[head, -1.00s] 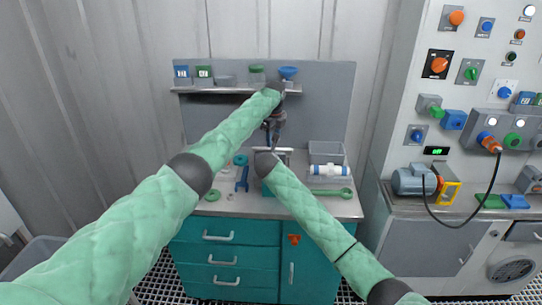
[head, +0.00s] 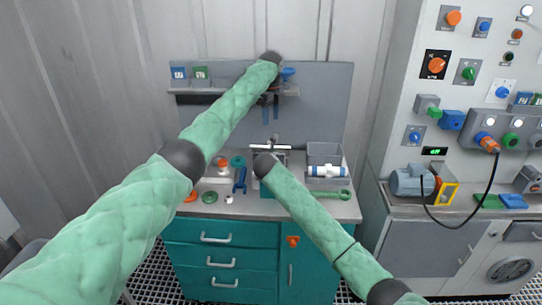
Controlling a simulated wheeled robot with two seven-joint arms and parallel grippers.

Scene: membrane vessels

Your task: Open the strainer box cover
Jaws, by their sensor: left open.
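My left gripper (head: 270,114) points down in front of the grey back panel, its two dark fingers apart with nothing between them. Below it, a light bar-shaped handle (head: 270,147) shows above the worktop, with a gap between it and the fingertips. It seems to belong to the strainer box, a teal-sided box (head: 266,190) mostly hidden behind my right forearm. I cannot tell whether its cover is open or shut.
A grey open bin (head: 324,152) and a white cylinder with blue bands (head: 327,171) are at the right of the worktop (head: 300,207). A shelf (head: 205,90) crosses the back panel.

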